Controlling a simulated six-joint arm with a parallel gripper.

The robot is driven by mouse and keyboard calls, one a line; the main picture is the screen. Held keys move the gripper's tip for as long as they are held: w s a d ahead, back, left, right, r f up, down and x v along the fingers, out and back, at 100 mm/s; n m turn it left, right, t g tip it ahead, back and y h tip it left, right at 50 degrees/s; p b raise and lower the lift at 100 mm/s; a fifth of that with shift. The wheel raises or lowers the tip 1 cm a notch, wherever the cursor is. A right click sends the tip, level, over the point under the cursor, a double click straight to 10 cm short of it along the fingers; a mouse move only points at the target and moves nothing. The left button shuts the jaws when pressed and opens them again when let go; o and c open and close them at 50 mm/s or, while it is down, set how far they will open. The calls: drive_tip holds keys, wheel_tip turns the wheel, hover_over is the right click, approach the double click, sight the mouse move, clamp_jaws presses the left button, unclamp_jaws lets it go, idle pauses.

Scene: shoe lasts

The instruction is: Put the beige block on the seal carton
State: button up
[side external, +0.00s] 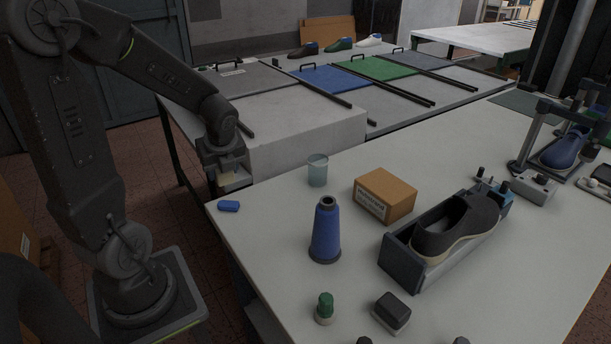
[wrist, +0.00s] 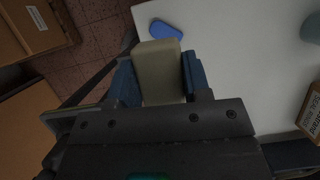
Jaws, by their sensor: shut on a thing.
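My gripper (side external: 230,178) is at the left, by the table's far left corner. In the wrist view my gripper (wrist: 158,82) is shut on the beige block (wrist: 159,64), which sits between its two blue fingers. The seal carton (side external: 386,194) is a brown closed box with a white label, standing on the table to the right of my gripper. Its edge shows at the right of the wrist view (wrist: 312,118). Its top looks bare.
A blue rounded piece (side external: 228,206) lies near the table's left corner. A glass cup (side external: 317,170) and a blue thread cone (side external: 325,230) stand between my gripper and the carton. A dark shoe (side external: 455,228) sits in a holder right of the carton.

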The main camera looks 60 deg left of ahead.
drive_tip(key=w+d+r+m+t+h, duration=0.1)
drive_tip(key=w+d+r+m, duration=0.2)
drive_tip(key=w, duration=0.6)
drive_tip(key=w+d+r+m+t+h, duration=0.1)
drive_tip(key=w+d+r+m, duration=0.3)
drive_tip(key=w, duration=0.6)
drive_tip(key=w+d+m+t+h, duration=0.1)
drive_tip(key=w+d+m+t, duration=0.1)
drive_tip(key=w+m, duration=0.5)
drive_tip(key=n, duration=0.1)
approach(388, 181)
drive_tip(key=shift+w+a+f, duration=0.6)
drive_tip(key=shift+w+a, duration=0.2)
drive_tip(key=shift+w, duration=0.05)
drive_tip(key=shift+w+d+f, duration=0.25)
drive_tip(key=shift+d+f, duration=0.05)
drive_tip(key=shift+d, duration=0.15)
drive_tip(key=shift+f, duration=1.95)
drive_tip(key=shift+f, duration=0.1)
drive_tip(key=o, duration=0.9)
drive_tip(key=shift+o, duration=0.2)
